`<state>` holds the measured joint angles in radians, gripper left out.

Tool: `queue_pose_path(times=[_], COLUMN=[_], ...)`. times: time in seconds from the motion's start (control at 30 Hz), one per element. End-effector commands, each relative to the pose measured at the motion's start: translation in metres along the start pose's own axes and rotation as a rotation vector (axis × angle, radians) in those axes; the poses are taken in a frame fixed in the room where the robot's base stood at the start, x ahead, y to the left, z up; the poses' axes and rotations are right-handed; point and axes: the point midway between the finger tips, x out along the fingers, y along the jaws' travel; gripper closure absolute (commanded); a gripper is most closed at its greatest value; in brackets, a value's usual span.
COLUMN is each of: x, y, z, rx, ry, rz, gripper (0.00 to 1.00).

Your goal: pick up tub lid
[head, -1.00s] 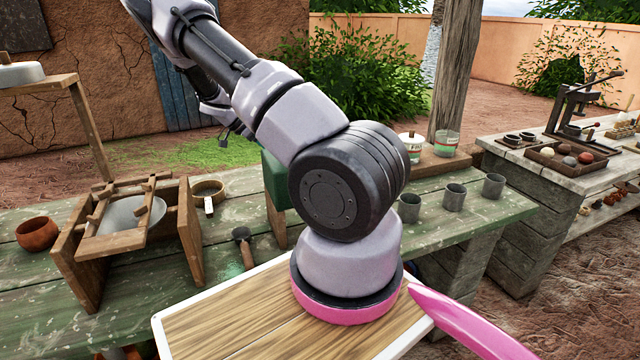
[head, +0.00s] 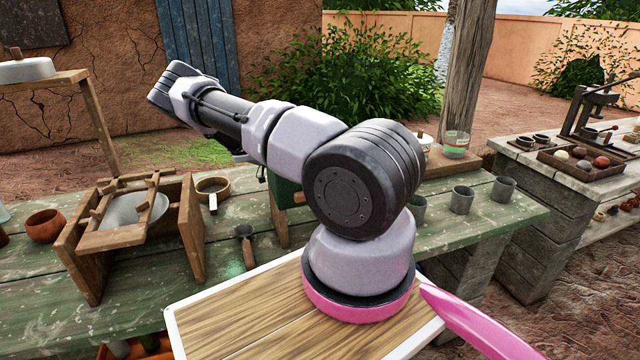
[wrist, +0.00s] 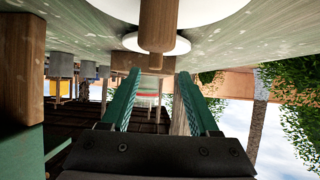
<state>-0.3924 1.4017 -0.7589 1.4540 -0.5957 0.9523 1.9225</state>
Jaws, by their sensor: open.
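In the wrist view, which is upside down, a wide white lid (wrist: 215,12) with a thick wooden knob (wrist: 158,22) lies close ahead on the table side at the top. A smaller white disc (wrist: 130,41) shows behind the knob; I cannot tell whether it is a separate piece. My gripper (wrist: 160,78) is open, its two green fingers apart with nothing gripped between them. The knob is beyond the fingertips, toward the top of the picture. In the head view, the gripper is hidden behind my arm. A white-lidded tub (head: 425,138) there is partly hidden by my arm.
Grey cups (head: 461,200) and an open tub (head: 455,145) stand at the right. A wooden post (wrist: 18,70) is close at the wrist view's left.

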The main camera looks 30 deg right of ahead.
Motion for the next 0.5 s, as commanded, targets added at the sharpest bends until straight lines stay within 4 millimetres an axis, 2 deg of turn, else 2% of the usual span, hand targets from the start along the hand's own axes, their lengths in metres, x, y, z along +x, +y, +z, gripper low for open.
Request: queue_pose_path(times=[0.13, 0.37, 0.5], x=[0.012, 0.046, 0.052], y=[0.003, 0.007, 0.007], z=[-0.002, -0.005, -0.005], rx=[-0.001, -0.001, -0.001], ry=[0.000, -0.001, -0.002], rz=[0.002, 0.002, -0.001], gripper=[0.39, 0.39, 0.39])
